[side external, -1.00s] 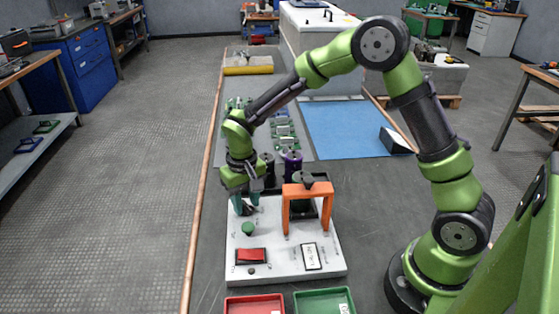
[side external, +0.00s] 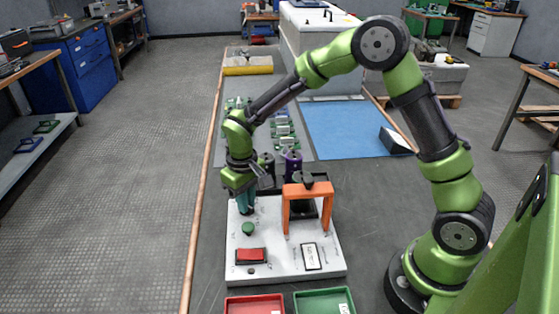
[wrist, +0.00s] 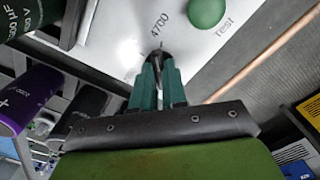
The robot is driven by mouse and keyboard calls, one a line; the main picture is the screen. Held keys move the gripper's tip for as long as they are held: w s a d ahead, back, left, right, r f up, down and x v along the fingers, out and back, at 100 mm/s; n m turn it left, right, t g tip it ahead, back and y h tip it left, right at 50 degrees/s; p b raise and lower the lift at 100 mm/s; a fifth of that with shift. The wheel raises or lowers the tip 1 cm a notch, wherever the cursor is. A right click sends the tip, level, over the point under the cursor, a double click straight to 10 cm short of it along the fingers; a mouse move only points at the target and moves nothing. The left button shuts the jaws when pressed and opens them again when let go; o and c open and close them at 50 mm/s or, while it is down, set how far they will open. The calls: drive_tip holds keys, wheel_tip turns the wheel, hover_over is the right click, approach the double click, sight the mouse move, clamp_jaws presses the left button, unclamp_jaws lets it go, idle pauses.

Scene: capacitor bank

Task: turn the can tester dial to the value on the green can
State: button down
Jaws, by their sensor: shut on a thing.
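The can tester (side external: 272,238) is a white panel with an orange bracket (side external: 307,191). My gripper (side external: 247,208) is at its back left corner, pointing down. In the wrist view, its teal fingers (wrist: 158,66) are shut on the small black dial (wrist: 156,56). The dial is mostly hidden between the fingers; its tip lies near the printed 4700. The green can (wrist: 38,18) shows partly at the upper left of the wrist view, with its printed value cut off by the frame edge.
A green button (side external: 248,229), a red switch (side external: 251,255) and a white label or display (side external: 311,256) sit on the panel. Purple (side external: 291,163) and black cans stand close behind. Red (side external: 254,305) and green (side external: 323,302) trays lie in front.

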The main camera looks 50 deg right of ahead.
drive_tip(key=n, duration=0.4)
drive_tip(key=shift+n, duration=0.3)
drive_tip(key=n, duration=0.4)
drive_tip(key=shift+n, duration=0.3)
drive_tip(key=c, duration=1.2)
unclamp_jaws()
drive_tip(key=shift+o, duration=0.2)
wheel_tip(320, 180, up, 17)
